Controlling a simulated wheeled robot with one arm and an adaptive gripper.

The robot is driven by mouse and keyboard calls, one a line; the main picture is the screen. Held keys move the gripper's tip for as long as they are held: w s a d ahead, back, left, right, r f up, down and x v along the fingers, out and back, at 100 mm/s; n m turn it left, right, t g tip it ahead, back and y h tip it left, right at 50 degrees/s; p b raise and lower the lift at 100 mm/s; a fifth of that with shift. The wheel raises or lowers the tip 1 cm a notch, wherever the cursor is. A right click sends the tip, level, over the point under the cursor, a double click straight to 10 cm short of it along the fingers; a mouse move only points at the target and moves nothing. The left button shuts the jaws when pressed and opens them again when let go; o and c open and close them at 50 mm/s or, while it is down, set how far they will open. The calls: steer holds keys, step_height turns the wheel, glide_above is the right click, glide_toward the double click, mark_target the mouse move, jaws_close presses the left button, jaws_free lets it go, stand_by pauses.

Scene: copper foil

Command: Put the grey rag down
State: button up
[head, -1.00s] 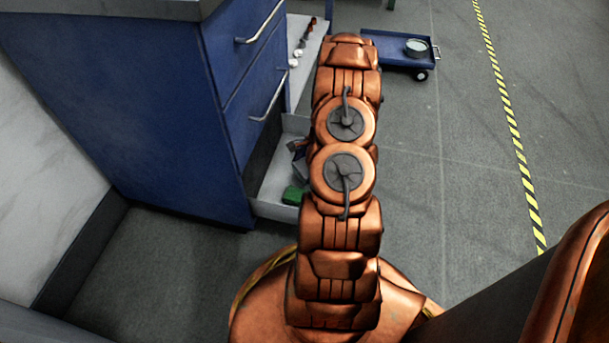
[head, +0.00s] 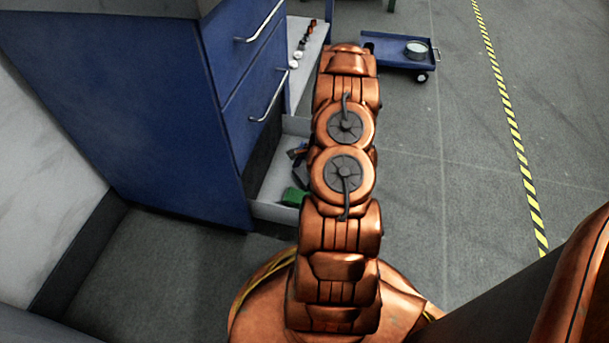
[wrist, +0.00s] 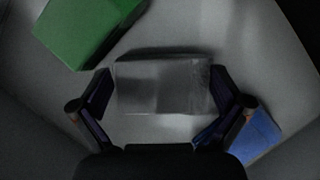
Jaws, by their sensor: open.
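In the wrist view, the grey rag (wrist: 163,88) looks like a folded block lying on the pale floor of a drawer. My gripper (wrist: 162,78) is open, with one finger on each side of the rag. The left finger is close to the rag's left end; I cannot tell whether either finger touches it. In the head view my arm hides the gripper and the rag.
A green block (wrist: 85,25) lies at upper left in the wrist view, a blue item (wrist: 252,138) at lower right. The open drawer (head: 272,212) sits low in the blue cabinet (head: 120,110). A blue cart (head: 390,52) stands on the floor behind.

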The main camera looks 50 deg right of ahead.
steer(key=shift+r, duration=0.1)
steer(key=p+v, duration=0.4)
steer(key=v, duration=0.8)
steer(key=shift+p, duration=0.3)
steer(key=shift+r, duration=0.1)
